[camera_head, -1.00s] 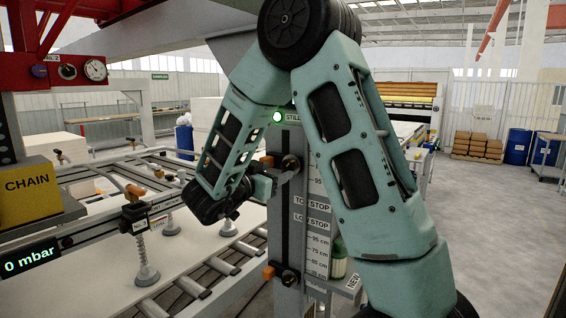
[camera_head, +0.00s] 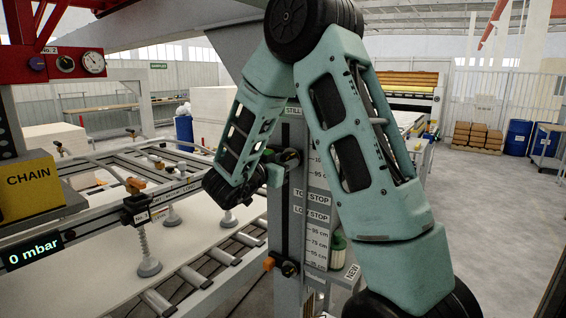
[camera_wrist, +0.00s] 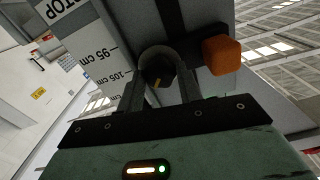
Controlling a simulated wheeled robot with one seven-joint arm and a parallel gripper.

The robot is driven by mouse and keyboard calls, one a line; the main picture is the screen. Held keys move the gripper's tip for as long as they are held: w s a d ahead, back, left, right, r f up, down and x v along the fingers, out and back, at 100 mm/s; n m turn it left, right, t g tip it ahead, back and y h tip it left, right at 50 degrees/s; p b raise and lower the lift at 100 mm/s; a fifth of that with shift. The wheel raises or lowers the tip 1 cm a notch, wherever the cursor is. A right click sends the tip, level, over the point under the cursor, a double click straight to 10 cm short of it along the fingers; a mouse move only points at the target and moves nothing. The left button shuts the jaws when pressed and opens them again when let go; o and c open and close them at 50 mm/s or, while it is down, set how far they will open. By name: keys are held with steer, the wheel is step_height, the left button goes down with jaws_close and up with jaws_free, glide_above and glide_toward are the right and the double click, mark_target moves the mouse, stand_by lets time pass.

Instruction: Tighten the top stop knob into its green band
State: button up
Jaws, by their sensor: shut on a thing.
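A grey ring shows around the knob's far side; I cannot make out a green band. The top stop's orange block (camera_wrist: 221,56) is right of the knob. In the head view my gripper (camera_head: 277,171) is at the post near the knob (camera_head: 291,157), partly hidden by my arm.
The low stop has its own orange block (camera_head: 268,263) and dark knob (camera_head: 289,269) further down the post. A suction frame with cups (camera_head: 149,266) hangs over a white board on rollers at the left. Open floor (camera_head: 490,220) lies right.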

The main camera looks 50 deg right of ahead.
steer(key=m+b, duration=0.2)
steer(key=b, duration=0.1)
stand_by(0.4)
steer(key=o, duration=1)
steer(key=a+b, duration=0.1)
steer(key=a, duration=0.4)
steer(key=s+a+b, duration=0.1)
steer(key=a+b, duration=0.1)
steer(key=a, duration=0.4)
steer(key=a+b, duration=0.2)
steer(key=a, duration=0.4)
steer(key=shift+s+a, duration=0.15)
steer(key=shift+a, duration=0.05)
